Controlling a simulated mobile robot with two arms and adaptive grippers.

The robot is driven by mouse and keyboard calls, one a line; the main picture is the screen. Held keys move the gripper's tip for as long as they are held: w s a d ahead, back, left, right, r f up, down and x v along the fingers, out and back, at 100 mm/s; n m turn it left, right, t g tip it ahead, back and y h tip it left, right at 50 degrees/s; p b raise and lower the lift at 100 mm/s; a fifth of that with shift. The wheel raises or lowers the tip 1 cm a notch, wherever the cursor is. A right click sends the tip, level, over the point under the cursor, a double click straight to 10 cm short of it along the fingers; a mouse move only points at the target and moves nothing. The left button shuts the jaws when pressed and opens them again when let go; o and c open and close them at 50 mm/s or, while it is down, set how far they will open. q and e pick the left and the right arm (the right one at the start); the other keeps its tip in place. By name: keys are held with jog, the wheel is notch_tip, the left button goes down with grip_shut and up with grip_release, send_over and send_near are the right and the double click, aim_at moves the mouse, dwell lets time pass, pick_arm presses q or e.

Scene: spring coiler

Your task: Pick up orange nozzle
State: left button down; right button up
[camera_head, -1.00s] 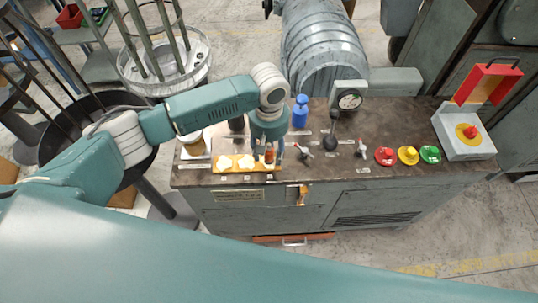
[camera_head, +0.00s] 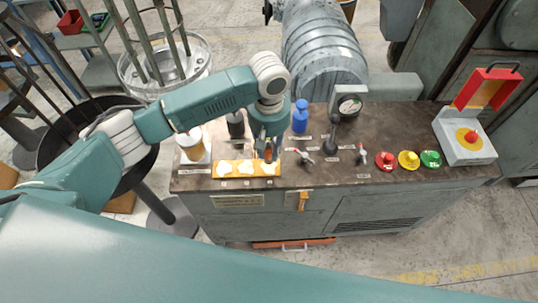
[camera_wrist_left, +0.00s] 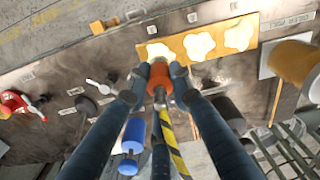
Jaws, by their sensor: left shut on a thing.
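The orange nozzle (camera_wrist_left: 160,77) is between the fingertips of my left gripper (camera_wrist_left: 157,82) in the left wrist view, with a pale round end facing away from the camera. In the head view the nozzle (camera_head: 268,153) is a small orange-red piece, partly covered by the fingers. My left gripper (camera_head: 267,156) is shut on it, at the right end of the yellow tray (camera_head: 215,171). The tray also shows in the left wrist view (camera_wrist_left: 179,43), with white splash-shaped patches. I cannot tell whether the nozzle is clear of the tray. My right gripper is out of view.
A white and amber cup (camera_head: 191,146) is left.

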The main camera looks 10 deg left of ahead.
aim_at(269, 147)
pick_arm(q)
notch_tip(269, 147, up, 16)
jog(key=b, duration=0.1)
jog(key=shift+r, duration=0.15)
dwell(0.3)
